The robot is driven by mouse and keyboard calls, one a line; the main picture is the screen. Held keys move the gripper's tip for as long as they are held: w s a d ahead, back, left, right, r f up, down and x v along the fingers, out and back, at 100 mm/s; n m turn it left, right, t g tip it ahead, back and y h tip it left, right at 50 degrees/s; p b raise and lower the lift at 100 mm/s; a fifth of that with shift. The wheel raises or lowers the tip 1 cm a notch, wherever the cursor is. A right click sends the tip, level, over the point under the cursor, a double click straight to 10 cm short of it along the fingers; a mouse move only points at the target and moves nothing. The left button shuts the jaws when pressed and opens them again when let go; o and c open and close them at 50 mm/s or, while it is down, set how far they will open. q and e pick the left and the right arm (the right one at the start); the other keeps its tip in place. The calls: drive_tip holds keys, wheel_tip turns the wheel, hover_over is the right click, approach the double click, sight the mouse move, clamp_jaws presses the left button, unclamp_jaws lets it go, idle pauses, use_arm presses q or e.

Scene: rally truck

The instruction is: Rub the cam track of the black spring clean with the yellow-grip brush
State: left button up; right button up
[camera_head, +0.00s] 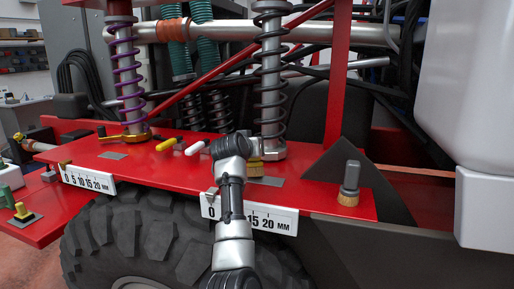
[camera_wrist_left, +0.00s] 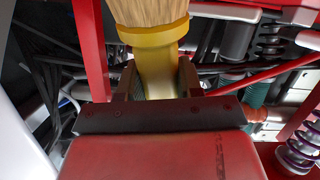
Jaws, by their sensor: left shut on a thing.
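The black spring (camera_head: 272,90) coils around a silver damper standing upright on the red shelf. My left gripper (camera_wrist_left: 158,84) is shut on the yellow grip of the brush (camera_wrist_left: 156,58) in the left wrist view; the tan bristles point toward the top edge of that view. In the head view an arm of mine stands before the foot of the black spring and hides the gripper. A small yellow piece shows beside that foot; I cannot tell whether it is brush or cam track. Contact between bristles and track is not visible. My right gripper is not in view.
A purple spring (camera_head: 124,75) with a gold collar stands to the left. Yellow (camera_head: 168,144) and white (camera_head: 196,147) rods lie between the springs. A grey-handled brush (camera_head: 349,182) stands at the right of the red shelf. Numbered scale plates line its front edge, above a tyre (camera_head: 140,240).

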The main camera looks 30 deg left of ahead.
use_arm(q)
drive_tip(key=shift+s+a, duration=0.15)
drive_tip(key=shift+a, duration=0.5)
drive_tip(key=shift+s+a, duration=0.15)
drive_tip(key=shift+a, duration=0.45)
wheel_tip(320, 180, up, 6)
drive_tip(key=p, duration=0.4)
drive_tip(key=shift+p, duration=0.3)
